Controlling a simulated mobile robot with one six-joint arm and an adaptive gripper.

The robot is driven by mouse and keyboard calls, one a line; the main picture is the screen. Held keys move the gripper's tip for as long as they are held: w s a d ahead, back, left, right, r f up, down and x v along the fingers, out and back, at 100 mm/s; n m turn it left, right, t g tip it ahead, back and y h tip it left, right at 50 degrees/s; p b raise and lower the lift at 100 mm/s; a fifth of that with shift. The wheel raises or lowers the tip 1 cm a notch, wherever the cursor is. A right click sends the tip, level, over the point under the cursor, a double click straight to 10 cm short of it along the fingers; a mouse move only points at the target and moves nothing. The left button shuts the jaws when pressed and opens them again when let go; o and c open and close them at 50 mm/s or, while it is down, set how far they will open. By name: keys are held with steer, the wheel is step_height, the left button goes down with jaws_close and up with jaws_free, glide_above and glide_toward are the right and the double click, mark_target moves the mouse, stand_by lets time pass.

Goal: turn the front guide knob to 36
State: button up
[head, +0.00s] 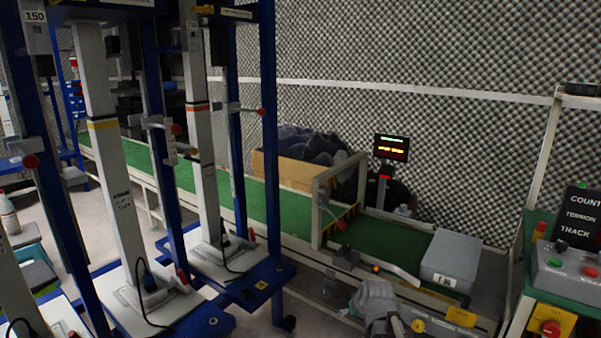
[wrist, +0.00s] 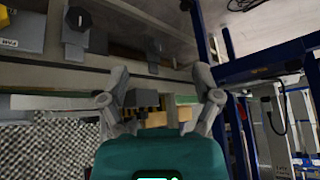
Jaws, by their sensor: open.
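My gripper (wrist: 160,75) is open in the wrist view, its two grey fingers spread with nothing held between them. A dark knob (wrist: 80,18) on a grey bracket stands on the rail at the upper left of the wrist view, left of the fingers. A second dark knob (wrist: 152,45) lies beyond the gap between the fingers, apart from them. I cannot tell which is the front guide knob, and no scale or 36 is readable. In the head view, my grey gripper (head: 376,303) is low beside the conveyor's near rail, its fingertips not clear.
The green conveyor (head: 262,205) runs diagonally with a frame (head: 318,215) over it. A grey box (head: 450,262) sits at its near end. Blue-framed stands (head: 275,130) crowd the left. A control panel (head: 572,275) stands at right, and a display (head: 391,148) behind the belt.

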steer(key=s+d+r+m+g+h+p, duration=0.2)
steer(key=s+g+p, duration=0.3)
steer(key=s, duration=1)
step_height(320, 180, up, 38)
steer(key=g+p, duration=0.1)
steer(key=p, duration=3.6)
steer(key=shift+c, duration=0.2)
steer(key=c, duration=0.3)
steer(key=shift+a, duration=0.1)
